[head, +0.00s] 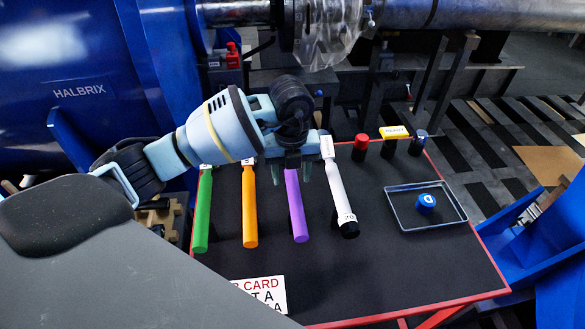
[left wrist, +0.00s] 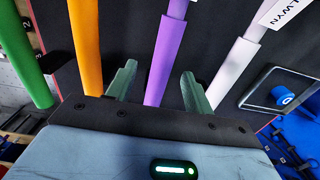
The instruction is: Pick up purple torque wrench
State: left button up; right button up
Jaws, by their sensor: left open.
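The purple torque wrench (head: 296,208) lies on the dark table between the orange and white wrenches. Its upper part is hidden behind my left gripper in the head view. My left gripper (head: 289,172) is open above it, fingers pointing down. In the left wrist view the purple wrench (left wrist: 168,50) runs between the two open fingers (left wrist: 155,85), with one finger on each side. I cannot tell whether the fingers touch it. My right gripper is not in view.
Green (head: 202,212), orange (head: 249,210) and white (head: 340,195) wrenches lie alongside. A tray (head: 405,227) with a blue round piece (head: 426,203) is at right. Red (head: 361,143), yellow (head: 392,132) and blue (head: 420,138) capped items stand behind. A printed card (head: 266,291) lies in front.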

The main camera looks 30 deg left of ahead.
aim_at(293, 191)
pick_arm(q)
jog(key=shift+w+f, duration=0.2)
jog(key=shift+f, duration=1.75)
jog(key=shift+w+f, duration=0.15)
jog(key=shift+f, duration=1.75)
jog(key=shift+r, duration=0.15)
grip_shut()
